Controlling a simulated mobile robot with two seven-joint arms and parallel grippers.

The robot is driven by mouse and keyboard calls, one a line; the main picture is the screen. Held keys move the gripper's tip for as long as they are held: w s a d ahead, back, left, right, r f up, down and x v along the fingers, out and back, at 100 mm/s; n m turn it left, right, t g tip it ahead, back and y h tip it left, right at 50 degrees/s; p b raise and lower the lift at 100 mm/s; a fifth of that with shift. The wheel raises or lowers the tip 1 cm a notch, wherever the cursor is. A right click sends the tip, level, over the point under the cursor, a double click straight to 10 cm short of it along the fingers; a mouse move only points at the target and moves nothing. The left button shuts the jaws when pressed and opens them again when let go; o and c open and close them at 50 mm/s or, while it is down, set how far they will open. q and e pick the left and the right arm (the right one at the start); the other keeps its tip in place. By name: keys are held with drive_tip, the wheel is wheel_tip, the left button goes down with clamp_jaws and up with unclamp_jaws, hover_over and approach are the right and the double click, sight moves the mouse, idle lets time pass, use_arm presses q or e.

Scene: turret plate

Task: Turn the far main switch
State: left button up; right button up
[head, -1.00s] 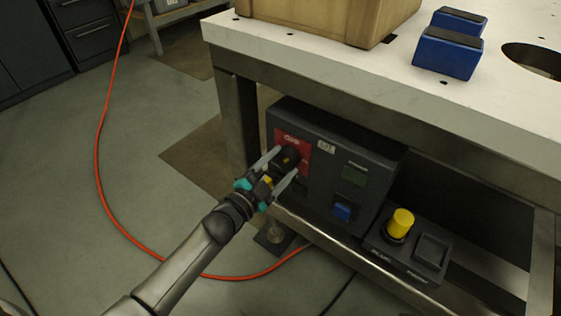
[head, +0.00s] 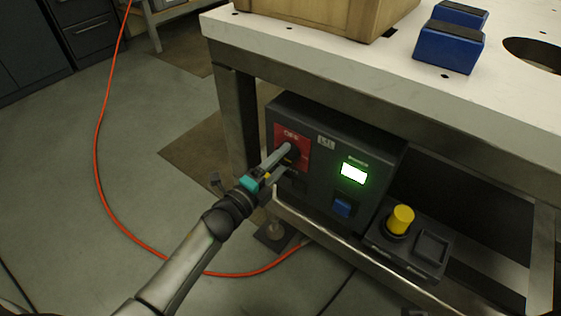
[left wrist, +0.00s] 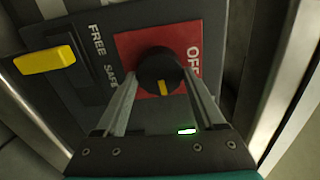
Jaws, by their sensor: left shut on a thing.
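The main switch is a round black knob (left wrist: 158,66) with a yellow mark, set on a red plate (left wrist: 190,40) lettered OFF. In the head view the red plate (head: 284,136) sits at the left of a dark control box (head: 330,140) under the table. My left gripper (head: 284,161) is shut on the knob, one finger on each side; its fingers also show in the left wrist view (left wrist: 160,88). In the head view the fingers hide much of the knob. A display (head: 353,173) on the box glows white with a green edge. My right gripper is not in view.
A blue button (head: 342,207) is below the display. A yellow knob (head: 401,219) stands on a lower box to the right. A yellow handle (left wrist: 45,60) beside FREE and SAFE lettering shows in the wrist view. An orange cable (head: 98,150) lies on the floor.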

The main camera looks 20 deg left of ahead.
use_arm(q)
drive_tip(key=shift+m, duration=0.6)
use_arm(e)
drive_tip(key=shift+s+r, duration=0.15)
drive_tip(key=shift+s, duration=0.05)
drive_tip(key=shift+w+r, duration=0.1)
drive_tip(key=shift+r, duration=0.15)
use_arm(q)
drive_tip(key=o, duration=1.3)
drive_tip(key=shift+o, duration=0.2)
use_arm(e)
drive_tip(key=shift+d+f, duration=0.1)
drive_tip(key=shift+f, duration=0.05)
use_arm(q)
drive_tip(key=shift+s, duration=0.1)
drive_tip(key=shift+s, duration=0.2)
drive_tip(key=p+v, duration=0.3)
drive_tip(key=v, duration=1.1)
drive_tip(key=shift+s+a, duration=0.25)
drive_tip(key=shift+s, duration=0.05)
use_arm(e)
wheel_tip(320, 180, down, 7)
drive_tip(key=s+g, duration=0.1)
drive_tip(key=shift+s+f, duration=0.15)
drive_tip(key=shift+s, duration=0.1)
